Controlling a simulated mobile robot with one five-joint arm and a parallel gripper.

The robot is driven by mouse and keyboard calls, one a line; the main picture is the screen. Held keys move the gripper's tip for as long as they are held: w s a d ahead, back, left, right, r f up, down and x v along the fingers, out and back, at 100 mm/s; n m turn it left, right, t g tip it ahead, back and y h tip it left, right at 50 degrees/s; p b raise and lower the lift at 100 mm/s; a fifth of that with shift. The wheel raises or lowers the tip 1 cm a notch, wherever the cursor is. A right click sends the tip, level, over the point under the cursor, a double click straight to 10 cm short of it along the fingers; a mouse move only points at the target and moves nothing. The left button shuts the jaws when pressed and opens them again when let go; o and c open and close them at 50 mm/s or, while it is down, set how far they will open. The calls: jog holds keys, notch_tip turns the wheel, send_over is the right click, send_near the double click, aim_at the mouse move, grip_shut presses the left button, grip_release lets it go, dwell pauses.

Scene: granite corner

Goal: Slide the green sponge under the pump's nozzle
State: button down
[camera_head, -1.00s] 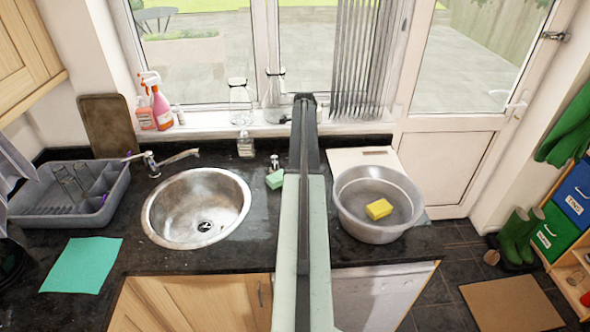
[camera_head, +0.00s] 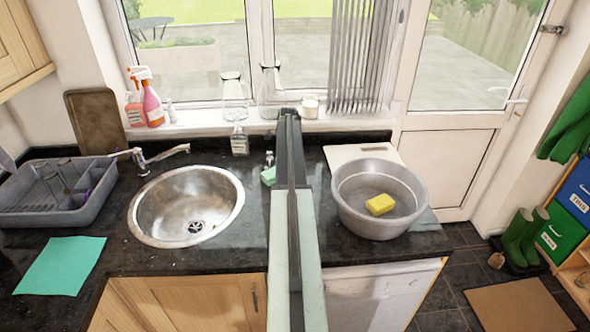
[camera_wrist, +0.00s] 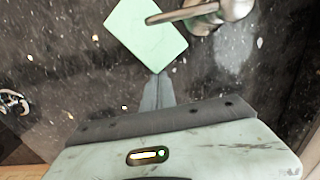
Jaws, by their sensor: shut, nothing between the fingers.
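The green sponge (camera_wrist: 140,38) lies flat on the dark counter in the wrist view. The pump (camera_wrist: 236,8) stands beside its right end, and its nozzle (camera_wrist: 185,12) reaches left across the sponge's upper part in this view. In the head view the sponge (camera_head: 268,176) sits right of the sink, just in front of the pump (camera_head: 269,158), partly hidden by my arm. My gripper (camera_wrist: 160,76) is shut and empty, with its tips at the sponge's near corner; I cannot tell whether they touch.
The metal sink (camera_head: 187,205) is left of the sponge, and a grey basin (camera_head: 350,210) with a yellow sponge (camera_head: 380,204) is right of my arm. A glass bottle (camera_head: 239,142) stands behind. A teal cloth (camera_head: 60,266) lies at the front left.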

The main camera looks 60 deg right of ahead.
jog(key=shift+w, duration=0.1)
jog(key=shift+w+a, duration=0.7)
jog(key=shift+w, duration=0.15)
jog(key=shift+s+d, duration=0.1)
jog(key=shift+s+d, duration=1.05)
jog(key=shift+s, duration=0.25)
jog(key=shift+s+d+r+p, duration=0.1)
jog(key=shift+s+r+p, duration=0.1)
jog(key=shift+r+p, duration=0.4)
jog(key=shift+s+d+r+p, duration=0.1)
jog(key=shift+s+r+p, duration=0.05)
jog(key=shift+r+p, duration=0.4)
notch_tip(320, 180, up, 8)
jog(key=p, duration=0.7)
jog(key=shift+w+a+f+p, duration=0.15)
jog(key=shift+a+p, duration=0.1)
jog(key=shift+p, duration=0.1)
